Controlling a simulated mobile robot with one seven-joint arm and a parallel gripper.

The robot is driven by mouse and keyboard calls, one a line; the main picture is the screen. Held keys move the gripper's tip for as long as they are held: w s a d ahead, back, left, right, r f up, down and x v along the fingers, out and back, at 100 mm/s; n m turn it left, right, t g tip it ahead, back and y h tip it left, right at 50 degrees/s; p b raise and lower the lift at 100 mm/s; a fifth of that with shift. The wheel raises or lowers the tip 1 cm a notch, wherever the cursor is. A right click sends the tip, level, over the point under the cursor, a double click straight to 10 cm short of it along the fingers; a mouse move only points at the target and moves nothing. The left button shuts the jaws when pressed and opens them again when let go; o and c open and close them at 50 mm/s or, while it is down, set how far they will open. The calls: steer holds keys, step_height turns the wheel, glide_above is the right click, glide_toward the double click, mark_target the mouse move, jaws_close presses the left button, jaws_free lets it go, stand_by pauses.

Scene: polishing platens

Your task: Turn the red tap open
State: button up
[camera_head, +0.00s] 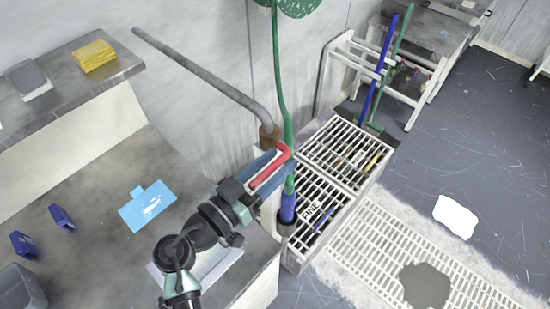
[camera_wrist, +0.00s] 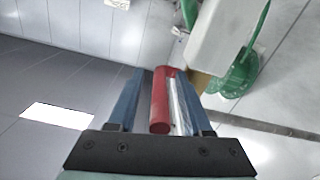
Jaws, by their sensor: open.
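The red tap (camera_head: 268,172) is a red lever handle by the brass fitting (camera_head: 268,136) at the end of the grey pipe. My gripper (camera_head: 267,170) is at the handle, with its blue fingers on either side of it. In the wrist view the red tap (camera_wrist: 160,105) lies lengthwise between the two fingers of my open gripper (camera_wrist: 161,80). A gap shows on the left of the handle. On the right a pale strip lies between the handle and the finger, and contact there cannot be told.
A slatted white rack (camera_head: 345,150) stands right of the tap, with a green hose (camera_head: 279,80) and a blue nozzle (camera_head: 287,208) close beside my gripper. A grey bench (camera_head: 95,175) with a light blue card (camera_head: 147,205) lies left. A floor grating (camera_head: 390,240) is at lower right.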

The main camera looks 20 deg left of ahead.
steer(key=shift+w, duration=0.1)
jaws_close()
stand_by(1.4)
